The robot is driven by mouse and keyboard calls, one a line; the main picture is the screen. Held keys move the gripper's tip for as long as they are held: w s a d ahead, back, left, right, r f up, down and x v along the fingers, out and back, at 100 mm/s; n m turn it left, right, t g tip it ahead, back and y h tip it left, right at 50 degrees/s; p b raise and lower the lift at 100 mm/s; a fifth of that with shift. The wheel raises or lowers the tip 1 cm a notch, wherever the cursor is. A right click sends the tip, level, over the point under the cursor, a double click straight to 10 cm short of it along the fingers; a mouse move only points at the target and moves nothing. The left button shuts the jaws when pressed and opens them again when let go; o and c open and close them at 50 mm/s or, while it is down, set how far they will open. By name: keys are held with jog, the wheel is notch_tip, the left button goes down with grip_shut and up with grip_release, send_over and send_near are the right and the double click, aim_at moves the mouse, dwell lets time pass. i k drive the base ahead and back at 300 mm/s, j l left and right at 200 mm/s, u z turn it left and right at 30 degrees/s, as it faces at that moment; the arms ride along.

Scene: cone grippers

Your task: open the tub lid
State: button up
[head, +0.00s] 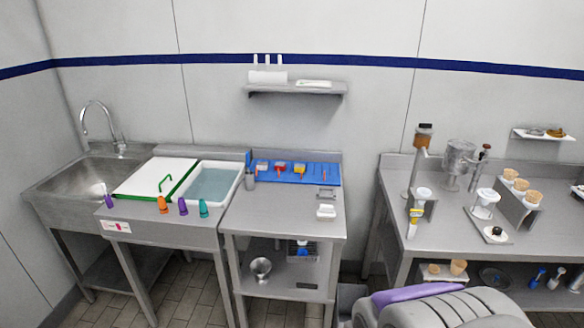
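A white flat lid (152,174) with a green edge lies on the left steel counter, between the sink and an open white tub. The open tub (237,181) holds bluish liquid (212,186). I cannot tell whether another tub is under the lid. No gripper fingers can be made out. A grey ridged shape with a purple band at the bottom right seems to be part of my own body.
Coloured cone-shaped pieces (162,204) stand along the counter's front edge. The sink (80,180) has a tall faucet (100,120). The middle table (275,215) holds a blue rack (325,172). A right table (400,185) carries dispensers and cups. Tiled floor (190,290) is clear before the left counter.

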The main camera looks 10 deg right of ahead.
aim_at(158, 177)
jog(key=i+j+u, duration=0.2)
jog(key=i+j, duration=0.15)
jog(key=i+j+u, duration=0.15)
jog(key=i, duration=0.45)
jog(key=i+j+u, duration=0.2)
jog(key=i, duration=0.3)
jog(key=i+j+u, duration=0.15)
jog(key=i, duration=0.4)
